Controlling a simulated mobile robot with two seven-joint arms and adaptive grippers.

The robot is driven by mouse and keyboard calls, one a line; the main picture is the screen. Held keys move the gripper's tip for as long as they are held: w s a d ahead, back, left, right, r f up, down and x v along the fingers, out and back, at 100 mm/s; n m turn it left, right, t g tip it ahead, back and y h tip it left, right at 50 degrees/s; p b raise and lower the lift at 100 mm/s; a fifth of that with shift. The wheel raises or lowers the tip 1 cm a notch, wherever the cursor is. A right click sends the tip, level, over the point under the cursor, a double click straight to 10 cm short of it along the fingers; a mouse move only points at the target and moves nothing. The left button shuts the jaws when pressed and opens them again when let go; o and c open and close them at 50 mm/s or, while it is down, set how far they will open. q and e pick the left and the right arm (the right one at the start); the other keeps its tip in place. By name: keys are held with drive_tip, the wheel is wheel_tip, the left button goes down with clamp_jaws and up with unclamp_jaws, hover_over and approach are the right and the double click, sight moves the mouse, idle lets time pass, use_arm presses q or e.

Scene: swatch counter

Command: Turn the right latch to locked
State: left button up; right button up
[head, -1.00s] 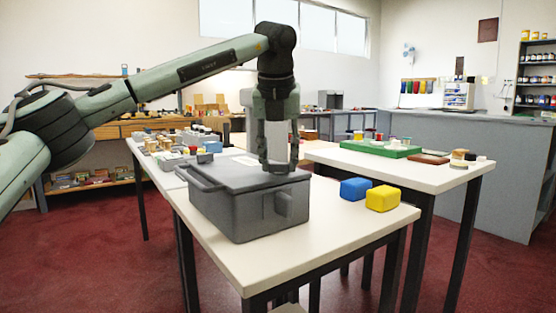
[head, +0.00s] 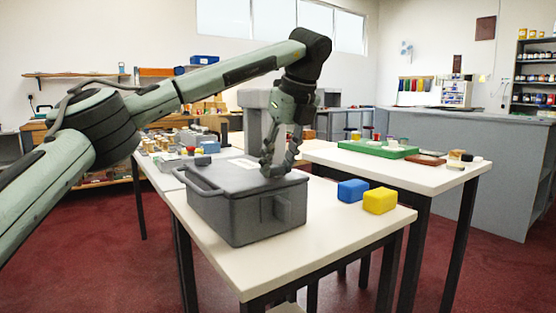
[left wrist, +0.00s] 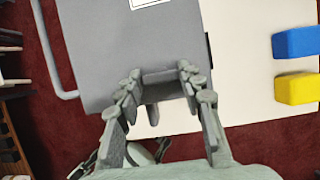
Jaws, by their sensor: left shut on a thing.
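A grey case (head: 215,210) with a lid and a bar handle (head: 197,183) stands on the white table. My left gripper (head: 278,168) is at the lid's right edge, tilted. In the left wrist view my left gripper (left wrist: 165,88) has its fingers either side of a grey piece at the case edge, the right latch (left wrist: 165,78), and is shut on it. The fingers hide part of the latch, and I cannot tell how far it is turned. My right gripper is out of view.
A blue block (head: 352,191) and a yellow block (head: 380,200) stand on the table to the right of the case. A green tray (head: 376,150) lies on the table behind. The white table's front right part (head: 320,240) is clear.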

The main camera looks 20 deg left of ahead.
use_arm(q)
drive_tip(key=shift+f, duration=0.1)
idle(0.4)
drive_tip(key=o, duration=1.2)
drive_tip(key=shift+c, duration=0.2)
drive_tip(key=v, duration=1.2)
drive_tip(key=shift+w, duration=0.1)
